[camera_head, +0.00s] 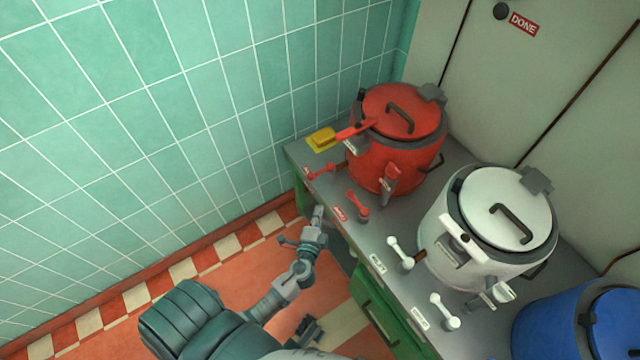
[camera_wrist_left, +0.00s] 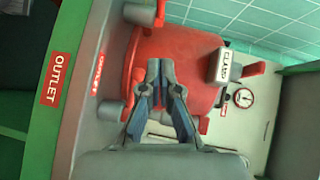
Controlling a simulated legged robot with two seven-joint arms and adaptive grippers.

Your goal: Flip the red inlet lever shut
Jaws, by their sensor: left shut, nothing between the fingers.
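Two small red levers stand on the counter by the red kettle (camera_head: 395,150) in the head view: one at the back left (camera_head: 320,172) and one nearer the front (camera_head: 358,205). Each has a red label beside it, too small to read there, so I cannot tell which is the inlet lever. My left gripper (camera_head: 318,213) is at the counter's left edge, near the front red lever, and looks apart from it. In the wrist view its fingers (camera_wrist_left: 165,95) are shut and empty in front of the red kettle (camera_wrist_left: 195,50).
A white kettle (camera_head: 485,235) with white levers and a blue kettle (camera_head: 580,325) stand to the right. A red OUTLET label (camera_wrist_left: 54,78) shows in the wrist view. Floor left of the counter is clear.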

